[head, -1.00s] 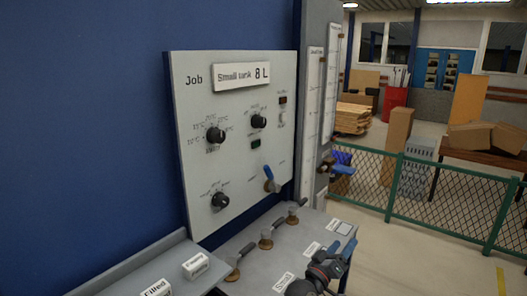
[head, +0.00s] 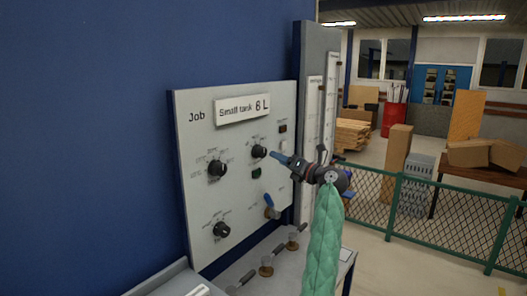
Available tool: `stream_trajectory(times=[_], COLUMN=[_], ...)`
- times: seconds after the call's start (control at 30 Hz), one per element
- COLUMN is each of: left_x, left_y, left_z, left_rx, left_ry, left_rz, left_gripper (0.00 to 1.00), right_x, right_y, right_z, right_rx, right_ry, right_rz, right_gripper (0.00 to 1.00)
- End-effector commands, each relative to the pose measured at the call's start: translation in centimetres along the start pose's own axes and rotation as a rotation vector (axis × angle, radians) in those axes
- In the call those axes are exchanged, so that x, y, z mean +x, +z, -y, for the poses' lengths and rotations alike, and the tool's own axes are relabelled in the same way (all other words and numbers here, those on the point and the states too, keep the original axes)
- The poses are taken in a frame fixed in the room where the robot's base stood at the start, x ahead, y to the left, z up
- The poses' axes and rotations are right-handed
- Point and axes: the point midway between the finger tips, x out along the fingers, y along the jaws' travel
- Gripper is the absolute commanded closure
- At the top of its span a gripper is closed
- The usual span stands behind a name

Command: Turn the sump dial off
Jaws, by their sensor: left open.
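A pale upright panel (head: 240,190) headed "Job" carries three black dials: upper left (head: 217,168), upper right (head: 259,151) and lower left (head: 221,230). Their small labels are too blurred to read, so I cannot tell which is the sump dial. My left gripper (head: 277,157), on a green-sleeved arm from below, points left at the panel. Its blue-tipped fingers are open, just right of the upper right dial. I cannot tell whether they touch it. My right gripper is out of view.
A blue-handled lever (head: 271,205) sits low on the panel, below my gripper. Tall gauges (head: 313,130) stand right of the panel. A green mesh fence (head: 420,210) runs further right.

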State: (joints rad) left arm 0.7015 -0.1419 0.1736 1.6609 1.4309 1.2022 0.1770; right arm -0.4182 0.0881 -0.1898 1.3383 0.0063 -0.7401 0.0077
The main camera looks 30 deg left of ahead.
Motion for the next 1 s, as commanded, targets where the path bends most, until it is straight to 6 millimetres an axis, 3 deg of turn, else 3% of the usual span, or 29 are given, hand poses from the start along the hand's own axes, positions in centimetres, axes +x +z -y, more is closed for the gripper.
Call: stream_trajectory(times=[0.13,0.37,0.8,1.0], left_x=[0.5,1.4,5.9,7.6], left_y=[0.5,0.5,0.0,-0.3], left_z=[0.0,0.0,0.1,0.3], left_rx=[-0.037,-0.046,-0.045,-0.045], left_ry=[-0.031,-0.040,-0.039,-0.039], left_rz=[-0.109,-0.142,-0.139,-0.139], left_gripper=[0.41,0.41,0.41,0.41], right_x=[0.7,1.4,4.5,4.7], right_y=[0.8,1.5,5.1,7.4], right_z=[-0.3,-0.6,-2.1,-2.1], right_rx=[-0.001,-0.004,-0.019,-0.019], right_ry=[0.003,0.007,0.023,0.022], right_rz=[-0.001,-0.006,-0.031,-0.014], right_gripper=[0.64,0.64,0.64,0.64])
